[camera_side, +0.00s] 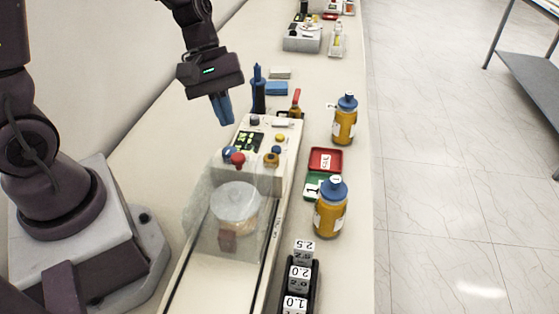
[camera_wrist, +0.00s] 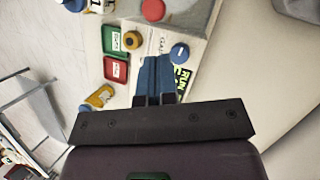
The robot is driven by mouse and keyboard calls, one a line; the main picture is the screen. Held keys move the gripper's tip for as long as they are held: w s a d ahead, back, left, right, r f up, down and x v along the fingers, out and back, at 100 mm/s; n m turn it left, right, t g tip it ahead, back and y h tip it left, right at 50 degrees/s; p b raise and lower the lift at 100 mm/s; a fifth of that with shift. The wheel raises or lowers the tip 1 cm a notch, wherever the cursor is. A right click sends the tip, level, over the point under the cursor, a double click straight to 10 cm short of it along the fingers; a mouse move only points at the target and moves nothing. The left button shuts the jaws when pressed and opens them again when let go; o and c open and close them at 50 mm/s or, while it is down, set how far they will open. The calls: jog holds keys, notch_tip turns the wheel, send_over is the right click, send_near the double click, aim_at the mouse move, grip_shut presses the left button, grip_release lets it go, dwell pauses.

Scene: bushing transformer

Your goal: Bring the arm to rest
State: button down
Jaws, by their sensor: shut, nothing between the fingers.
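My gripper (camera_side: 224,110) hangs in the air above the bench in the side view, fingers pointing down, behind and to the left of the control panel of a white machine (camera_side: 272,180). Its blue fingers are together with nothing between them. In the wrist view the shut blue fingers of my gripper (camera_wrist: 156,62) show over part of the panel. They look apart from every object. The machine has coloured knobs, a lit display (camera_side: 247,140) and a clear cover (camera_side: 215,200) over a round pale container (camera_side: 236,205).
Two orange bottles with blue caps (camera_side: 345,120) (camera_side: 331,208) stand at the bench's right side. A red tray (camera_side: 325,160) and a green tray (camera_side: 318,186) lie between them. A dark blue upright tool (camera_side: 258,90) stands near my gripper. A weight rack (camera_side: 299,280) is in front.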

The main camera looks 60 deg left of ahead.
jog(key=s+r+m+t+y, duration=0.5)
jog(key=s+r+m, duration=0.4)
jog(key=r+m, duration=0.3)
notch_tip(320, 180, up, 2)
jog(key=shift+r+m, duration=0.25)
jog(key=shift+m, duration=0.15)
